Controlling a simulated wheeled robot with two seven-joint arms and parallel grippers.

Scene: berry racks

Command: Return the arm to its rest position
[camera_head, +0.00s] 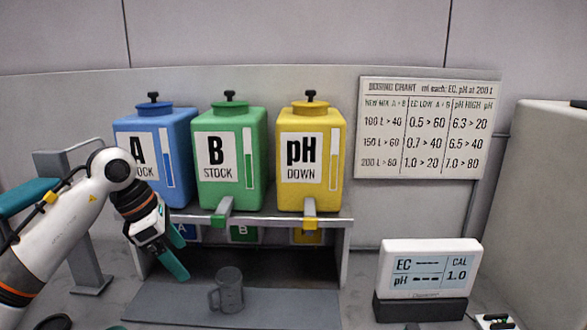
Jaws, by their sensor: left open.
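My left arm comes in from the left, white with black and orange bands. Its gripper (179,252) has teal fingers that stand apart, with nothing seen between them. It hangs in front of the blue A tank, below the shelf edge and up and left of a grey mug. My right gripper is not in view.
A blue A tank (178,125), green B tank (228,190) and yellow pH tank (310,193) stand on a shelf (270,214). The grey mug (228,292) stands on a dark mat (290,305) below. A meter (428,268) stands right. A dosing chart (430,130) hangs behind.

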